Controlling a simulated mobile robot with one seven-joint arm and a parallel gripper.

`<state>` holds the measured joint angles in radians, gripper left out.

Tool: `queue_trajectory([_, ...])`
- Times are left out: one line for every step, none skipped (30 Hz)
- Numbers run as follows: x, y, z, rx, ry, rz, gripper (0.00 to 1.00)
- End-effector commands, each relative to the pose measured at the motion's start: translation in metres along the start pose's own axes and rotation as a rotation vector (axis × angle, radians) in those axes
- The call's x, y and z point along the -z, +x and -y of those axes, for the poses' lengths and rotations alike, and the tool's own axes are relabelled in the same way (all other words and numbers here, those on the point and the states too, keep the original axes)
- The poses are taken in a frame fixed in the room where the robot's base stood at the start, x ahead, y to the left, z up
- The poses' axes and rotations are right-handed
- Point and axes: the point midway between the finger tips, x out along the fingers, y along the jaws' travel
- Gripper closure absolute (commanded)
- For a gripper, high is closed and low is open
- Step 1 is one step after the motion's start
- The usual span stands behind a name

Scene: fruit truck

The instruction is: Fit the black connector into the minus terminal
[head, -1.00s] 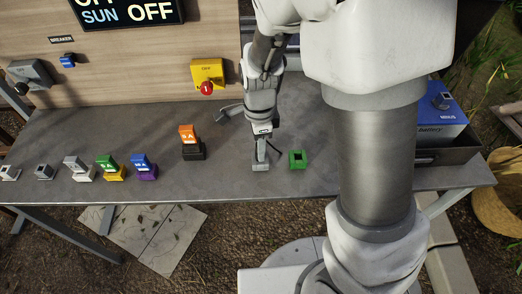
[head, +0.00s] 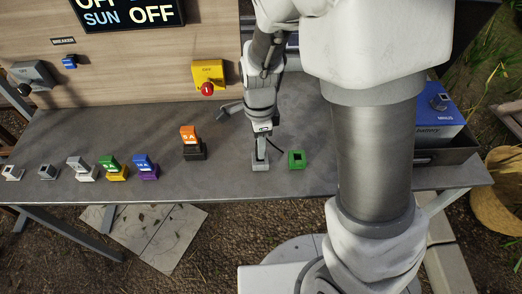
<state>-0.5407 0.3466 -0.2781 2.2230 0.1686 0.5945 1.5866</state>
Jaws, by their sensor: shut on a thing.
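My gripper (head: 260,158) points down at the tabletop near its front edge, right of the middle. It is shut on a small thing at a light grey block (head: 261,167). The fingers hide most of it, and I cannot tell whether it is the block or a piece above it. A thin dark cable (head: 277,149) shows just right of the fingers. I cannot make out the black connector clearly. The blue battery (head: 432,122) at the far right bears the label MINUS and a small grey terminal (head: 440,101) on top. My arm partly covers the battery.
A green block (head: 297,160) with a dark opening stands just right of my gripper. An orange-and-black fuse (head: 191,144) and several coloured and grey blocks line the grey table (head: 225,180) to the left. A yellow box with a red knob (head: 208,76) is on the back panel.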

Motion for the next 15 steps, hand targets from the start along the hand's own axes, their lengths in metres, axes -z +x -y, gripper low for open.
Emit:
queue_trajectory([0.0, -0.003, 0.0, 0.0, 0.0, 0.0, 1.0])
queue_trajectory([0.0, -0.005, 0.0, 0.0, 0.0, 0.0, 1.0])
queue_trajectory([0.0, -0.007, 0.0, 0.0, 0.0, 0.0, 1.0])
queue_trajectory([0.0, -0.009, 0.0, 0.0, 0.0, 0.0, 1.0])
queue_trajectory([0.0, -0.01, 0.0, 0.0, 0.0, 0.0, 1.0])
queue_trajectory([0.0, -0.013, 0.0, 0.0, 0.0, 0.0, 1.0])
queue_trajectory([0.0, -0.014, 0.0, 0.0, 0.0, 0.0, 1.0])
queue_trajectory([0.0, -0.016, 0.0, 0.0, 0.0, 0.0, 1.0])
queue_trajectory([0.0, -0.018, 0.0, 0.0, 0.0, 0.0, 1.0])
queue_trajectory([0.0, -0.019, 0.0, 0.0, 0.0, 0.0, 1.0])
queue_trajectory([0.0, -0.021, 0.0, 0.0, 0.0, 0.0, 1.0])
queue_trajectory([0.0, -0.023, 0.0, 0.0, 0.0, 0.0, 1.0])
queue_trajectory([0.0, -0.024, 0.0, 0.0, 0.0, 0.0, 1.0])
queue_trajectory([0.0, -0.026, 0.0, 0.0, 0.0, 0.0, 1.0])
queue_trajectory([0.0, -0.028, 0.0, 0.0, 0.0, 0.0, 1.0])
